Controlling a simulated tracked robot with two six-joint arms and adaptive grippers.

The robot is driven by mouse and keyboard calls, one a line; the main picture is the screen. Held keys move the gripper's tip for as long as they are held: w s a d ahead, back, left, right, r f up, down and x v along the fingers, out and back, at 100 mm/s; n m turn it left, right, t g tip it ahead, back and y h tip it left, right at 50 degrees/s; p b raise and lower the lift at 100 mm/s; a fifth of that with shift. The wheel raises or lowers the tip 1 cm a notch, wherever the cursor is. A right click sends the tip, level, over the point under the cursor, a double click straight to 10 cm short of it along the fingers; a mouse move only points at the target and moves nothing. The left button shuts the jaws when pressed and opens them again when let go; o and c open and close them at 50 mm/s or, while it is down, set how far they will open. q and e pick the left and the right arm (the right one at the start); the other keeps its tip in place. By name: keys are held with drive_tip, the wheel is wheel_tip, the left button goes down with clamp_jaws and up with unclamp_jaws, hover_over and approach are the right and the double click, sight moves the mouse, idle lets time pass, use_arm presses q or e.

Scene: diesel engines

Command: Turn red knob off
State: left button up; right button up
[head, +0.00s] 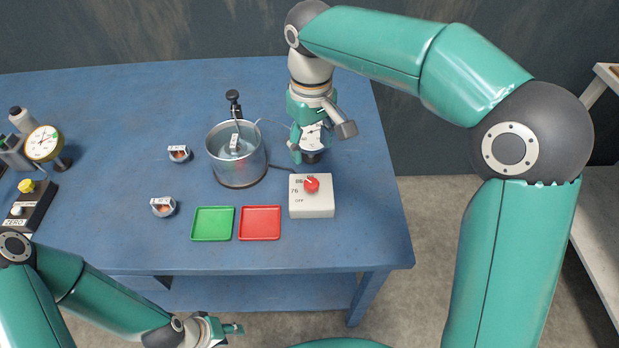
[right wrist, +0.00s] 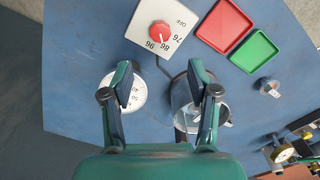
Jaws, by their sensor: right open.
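The red knob (head: 311,185) sits on top of a white control box (head: 312,208) near the table's front right. In the right wrist view, the knob (right wrist: 160,33) is ringed by OFF, 76, 86 and 96 on the box (right wrist: 178,15); its light mark seems to point toward 86. My right gripper (head: 311,146) is open and empty, behind the box and apart from the knob. In the right wrist view, its spread fingers (right wrist: 160,70) point toward the box. My left gripper (head: 228,330) is low in front of the table, its jaws unclear.
A metal pot (head: 226,172) stands left of my right gripper. A white round dial (right wrist: 130,95) lies beneath the right gripper. A red tray (head: 260,236) and green tray (head: 212,237) are left of the box. Two small round items (head: 179,154) (head: 163,207) stand further left.

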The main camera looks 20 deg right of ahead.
sight(311, 182)
wheel_tip(311, 182, down, 11)
idle(0.3)
clamp_jaws()
idle(0.3)
